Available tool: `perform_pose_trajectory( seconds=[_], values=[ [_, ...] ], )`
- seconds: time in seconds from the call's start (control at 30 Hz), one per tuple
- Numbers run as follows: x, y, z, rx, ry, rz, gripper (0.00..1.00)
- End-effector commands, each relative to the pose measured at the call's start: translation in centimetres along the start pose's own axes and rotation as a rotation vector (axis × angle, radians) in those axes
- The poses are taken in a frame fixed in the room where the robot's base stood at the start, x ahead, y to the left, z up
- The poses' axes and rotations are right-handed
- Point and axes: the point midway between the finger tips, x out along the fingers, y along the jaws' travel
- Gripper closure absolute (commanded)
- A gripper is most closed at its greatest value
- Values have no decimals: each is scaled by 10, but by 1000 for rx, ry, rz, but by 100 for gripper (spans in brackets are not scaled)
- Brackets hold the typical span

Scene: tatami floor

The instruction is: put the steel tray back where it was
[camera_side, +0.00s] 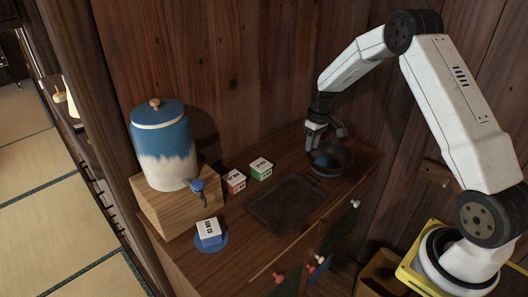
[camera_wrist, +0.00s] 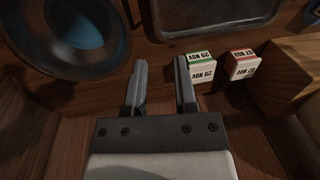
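The steel tray (camera_side: 288,203), a dark rectangular tray, lies flat on the wooden cabinet top in the side view, in front of the green-lidded box. Part of it shows at the top right of the wrist view (camera_wrist: 212,12). My gripper (camera_side: 328,135) is at the back of the cabinet top, by the far side of a dark bowl and away from the tray. In the wrist view the two fingers (camera_wrist: 160,62) stand apart with nothing between them. I cannot tell how high the fingertips are above the wood.
The dark bowl (camera_side: 344,166) holds something blue, right of the tray. Small boxes with green (camera_side: 261,168) and red (camera_side: 234,181) sides stand behind it. A blue-white dispenser (camera_side: 163,150) sits on a wooden block (camera_side: 163,208), left.

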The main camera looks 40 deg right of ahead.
Motion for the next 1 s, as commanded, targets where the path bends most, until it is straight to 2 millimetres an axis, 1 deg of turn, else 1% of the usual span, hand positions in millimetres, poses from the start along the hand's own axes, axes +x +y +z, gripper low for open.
perform_pose_trajectory(
  seconds=[0.17,0.37,0.4,0.57,0.7,0.9,1.0],
  values=[
    [-16,-32,11,-2,17,32,65],
    [-36,-80,38,-2,52,77,65],
    [-40,-89,45,-2,60,84,65],
    [-51,-124,76,-5,99,112,65],
    [-58,-152,108,-9,136,128,65],
    [-61,-181,154,-15,187,137,65],
    [-61,-189,172,-17,206,137,65]
  ],
)
